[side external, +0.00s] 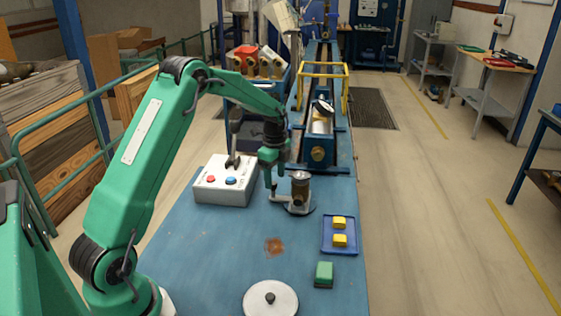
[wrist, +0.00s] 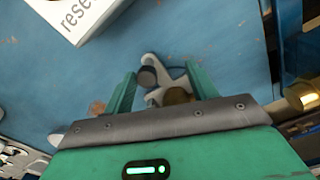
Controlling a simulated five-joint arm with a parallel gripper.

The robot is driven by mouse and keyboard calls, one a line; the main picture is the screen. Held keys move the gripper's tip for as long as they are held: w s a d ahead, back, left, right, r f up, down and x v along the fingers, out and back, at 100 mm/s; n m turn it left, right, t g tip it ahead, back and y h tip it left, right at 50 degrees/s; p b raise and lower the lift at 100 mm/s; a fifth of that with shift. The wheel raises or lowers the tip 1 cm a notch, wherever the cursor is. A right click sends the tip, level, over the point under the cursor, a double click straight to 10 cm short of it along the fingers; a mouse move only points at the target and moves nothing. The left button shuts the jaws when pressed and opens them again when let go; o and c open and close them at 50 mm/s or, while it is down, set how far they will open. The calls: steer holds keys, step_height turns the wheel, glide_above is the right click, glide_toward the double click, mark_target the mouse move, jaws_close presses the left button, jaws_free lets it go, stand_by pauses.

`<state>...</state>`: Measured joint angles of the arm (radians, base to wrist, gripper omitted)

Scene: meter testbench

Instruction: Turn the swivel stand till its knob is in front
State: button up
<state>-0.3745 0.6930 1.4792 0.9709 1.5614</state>
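The swivel stand is a pale, arm-shaped base (side external: 299,210) on the blue bench, with a brown metal cylinder (side external: 301,190) upright on it. In the wrist view, its pale arms (wrist: 154,62) show beside the brown round top (wrist: 177,96). A dark grey round knob (wrist: 147,76) sits on one arm, left of the cylinder. In the side view the knob is largely hidden by my gripper (side external: 273,180), which points down at the stand's left side. In the wrist view my gripper (wrist: 162,84) is open, with knob and cylinder between its fingers; contact cannot be told.
A white control box (side external: 222,190) with a lever and red and blue buttons stands left of my gripper. A blue tray (side external: 327,247) with yellow blocks, a green block (side external: 324,274) and a white disc (side external: 284,303) with a black knob lie nearer. A long blue rail bench runs behind.

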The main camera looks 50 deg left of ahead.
steer(key=shift+w+a, duration=0.25)
steer(key=shift+w, duration=0.25)
steer(key=shift+w+a, duration=0.15)
steer(key=shift+w, duration=0.3)
steer(key=shift+w, duration=0.1)
steer(key=shift+w+a, duration=0.15)
steer(key=shift+w, duration=0.6)
stand_by(0.4)
steer(key=shift+w, duration=0.45)
